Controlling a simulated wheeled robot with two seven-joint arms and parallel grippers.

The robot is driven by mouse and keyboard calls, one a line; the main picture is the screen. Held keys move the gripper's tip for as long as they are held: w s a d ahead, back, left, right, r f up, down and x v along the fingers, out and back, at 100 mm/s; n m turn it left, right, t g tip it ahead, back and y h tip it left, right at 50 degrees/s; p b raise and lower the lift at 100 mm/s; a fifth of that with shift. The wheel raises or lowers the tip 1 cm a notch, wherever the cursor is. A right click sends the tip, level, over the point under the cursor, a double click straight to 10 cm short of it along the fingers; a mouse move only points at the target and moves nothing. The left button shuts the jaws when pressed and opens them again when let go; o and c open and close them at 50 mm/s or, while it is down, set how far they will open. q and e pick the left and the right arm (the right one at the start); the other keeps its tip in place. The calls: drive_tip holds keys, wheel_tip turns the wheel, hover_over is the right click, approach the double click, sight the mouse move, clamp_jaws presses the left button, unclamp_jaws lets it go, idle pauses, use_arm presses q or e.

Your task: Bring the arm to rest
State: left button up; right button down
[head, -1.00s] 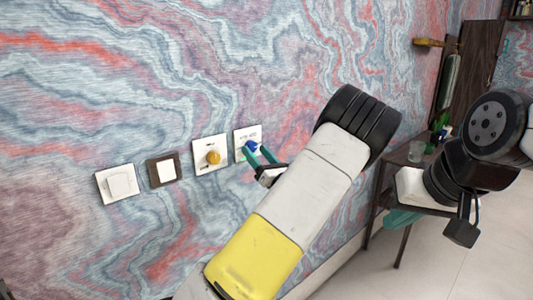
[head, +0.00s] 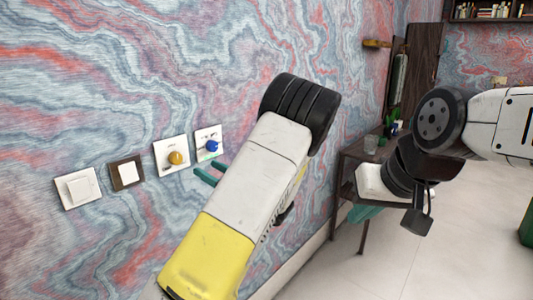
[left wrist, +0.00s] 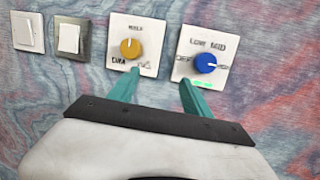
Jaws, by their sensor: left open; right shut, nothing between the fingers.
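My left gripper (head: 207,173) is open and empty in front of the wall, just below the panel with the blue knob (head: 211,146). In the left wrist view its two teal fingers (left wrist: 162,92) stand apart, pointing at the wall below the yellow knob (left wrist: 131,48) and blue knob (left wrist: 205,62). Neither knob is between the fingers. A small green light shows under the blue knob. My left arm reaches up from the bottom and then to the wall. My right gripper (head: 366,213) is shut and empty, partly hidden by its wrist, at the right.
A white switch (head: 77,187) and a dark-framed switch (head: 127,173) are on the wall left of the knobs. A dark side table (head: 352,160) with a glass (head: 371,143) stands behind my right wrist.

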use_arm(q)
drive_tip(key=s+a+f+n+g+h, duration=0.3)
drive_tip(key=s+a+n+g+h, duration=0.1)
drive_tip(key=s+a+n+g, duration=0.6)
drive_tip(key=s+d+n+h, duration=0.4)
drive_tip(key=s+h, duration=0.2)
drive_tip(key=s, duration=0.4)
drive_tip(key=s+d+r+n+t+h, duration=0.3)
drive_tip(key=s+d+r+n+h, duration=0.1)
drive_tip(key=d+h, duration=0.1)
drive_tip(key=s+d+r+n+t+h, duration=0.3)
drive_tip(key=s+d+r+n+h, duration=0.1)
drive_tip(key=d, duration=0.4)
drive_tip(key=shift+s+r+n+h, duration=0.35)
drive_tip(key=shift+n+h, duration=0.05)
drive_tip(key=shift+n, duration=0.3)
drive_tip(key=shift+s+d+r, duration=0.15)
drive_tip(key=shift+d+r, duration=0.2)
drive_tip(key=shift+d, duration=0.1)
drive_tip(key=shift+c, duration=0.4)
